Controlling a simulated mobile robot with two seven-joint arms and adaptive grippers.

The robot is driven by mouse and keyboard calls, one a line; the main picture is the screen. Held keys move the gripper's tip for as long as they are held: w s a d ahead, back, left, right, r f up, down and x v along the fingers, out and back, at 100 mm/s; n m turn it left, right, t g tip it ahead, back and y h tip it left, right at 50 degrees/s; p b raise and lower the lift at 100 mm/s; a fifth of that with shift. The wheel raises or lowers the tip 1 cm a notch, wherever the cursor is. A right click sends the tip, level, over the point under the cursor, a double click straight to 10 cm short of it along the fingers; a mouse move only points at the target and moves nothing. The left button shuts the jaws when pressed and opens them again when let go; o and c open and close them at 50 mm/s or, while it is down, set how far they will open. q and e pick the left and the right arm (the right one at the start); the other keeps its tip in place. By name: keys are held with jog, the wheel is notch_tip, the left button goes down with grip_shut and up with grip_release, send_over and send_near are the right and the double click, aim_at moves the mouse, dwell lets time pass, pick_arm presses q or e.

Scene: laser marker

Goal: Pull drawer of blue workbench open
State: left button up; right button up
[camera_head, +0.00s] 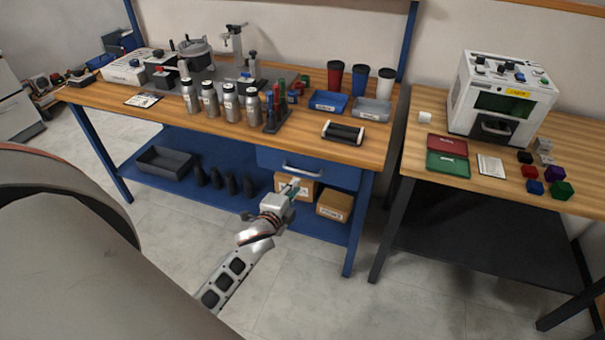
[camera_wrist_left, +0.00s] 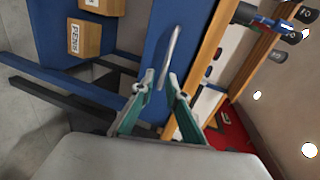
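The blue workbench (camera_head: 358,154) has a blue drawer (camera_head: 340,175) under the right part of its wooden top, and the drawer looks shut. Its light metal bar handle (camera_head: 303,171) also shows in the left wrist view (camera_wrist_left: 172,50). My left gripper (camera_head: 292,187) is just in front of and a little below the handle in the head view. In the left wrist view its two teal-grey fingers (camera_wrist_left: 160,88) are open, and the handle shows between and beyond their tips. I cannot tell whether they touch it. My right gripper is not in view.
Cardboard boxes (camera_head: 334,204), dark bottles (camera_head: 231,184) and a grey bin (camera_head: 166,160) stand on the lower shelf. Steel bottles (camera_head: 230,104), cups (camera_head: 360,78) and trays crowd the top. A second table (camera_head: 410,147) stands at the right. The floor in front is clear.

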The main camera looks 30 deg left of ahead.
aim_at(301, 172)
pick_arm(q)
jog(key=x, duration=0.3)
jog(key=b+x, duration=0.1)
jog(key=x, duration=0.1)
jog(key=r+x, duration=0.1)
jog(key=x, duration=0.2)
jog(key=shift+w+a, duration=0.35)
jog(key=shift+a, duration=0.1)
grip_shut()
jog(key=shift+f, duration=0.1)
